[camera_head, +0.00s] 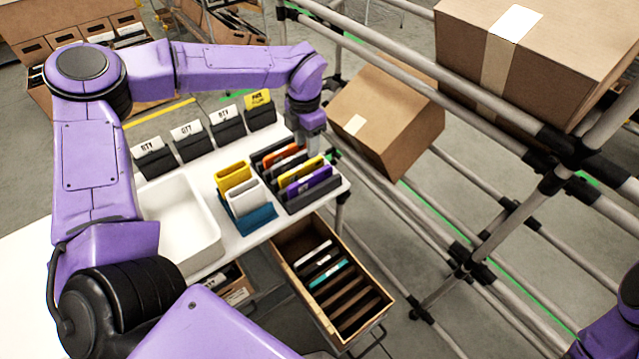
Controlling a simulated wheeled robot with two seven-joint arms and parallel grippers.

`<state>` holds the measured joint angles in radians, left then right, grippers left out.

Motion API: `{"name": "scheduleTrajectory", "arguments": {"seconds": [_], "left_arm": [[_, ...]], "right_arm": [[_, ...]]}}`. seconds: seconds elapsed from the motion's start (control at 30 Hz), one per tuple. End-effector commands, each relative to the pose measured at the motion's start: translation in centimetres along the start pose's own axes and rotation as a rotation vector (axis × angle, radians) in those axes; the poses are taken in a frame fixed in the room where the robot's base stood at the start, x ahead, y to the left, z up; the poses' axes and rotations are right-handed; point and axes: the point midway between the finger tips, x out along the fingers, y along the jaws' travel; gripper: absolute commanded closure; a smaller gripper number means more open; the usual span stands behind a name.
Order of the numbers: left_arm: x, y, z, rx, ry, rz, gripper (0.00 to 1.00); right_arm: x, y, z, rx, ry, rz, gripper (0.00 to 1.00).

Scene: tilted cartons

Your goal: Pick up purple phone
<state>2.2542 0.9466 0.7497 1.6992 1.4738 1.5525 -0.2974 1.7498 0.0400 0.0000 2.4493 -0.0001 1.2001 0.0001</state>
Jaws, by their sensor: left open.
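My right gripper is out of view.
A blue holder (252,222) with yellow and white items stands left of the rack, beside a white bin (180,225). Black card stands (190,143) line the table's back. A wooden crate (345,319) is below the table's front. A pipe rack with cartons (385,118) stands at right.

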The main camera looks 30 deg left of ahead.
Motion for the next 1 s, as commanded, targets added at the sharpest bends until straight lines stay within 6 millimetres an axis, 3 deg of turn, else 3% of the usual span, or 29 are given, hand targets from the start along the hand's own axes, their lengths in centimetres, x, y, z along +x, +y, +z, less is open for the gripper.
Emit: {"name": "scheduleTrajectory", "arguments": {"seconds": [0.03,0.17,0.8,1.0], "left_arm": [[1.4,0.0,0.1,0.002,0.0,0.0,0.54],[2.4,-0.2,0.3,0.006,0.0,0.001,0.54],[12.0,-0.5,0.2,0.011,0.002,0.001,0.54],[12.6,-0.4,0.2,0.008,-0.001,0.002,0.54]], "right_arm": [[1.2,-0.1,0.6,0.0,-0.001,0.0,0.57],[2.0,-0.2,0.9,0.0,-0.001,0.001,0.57],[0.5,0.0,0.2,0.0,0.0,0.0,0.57],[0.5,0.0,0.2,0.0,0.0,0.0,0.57]]}}
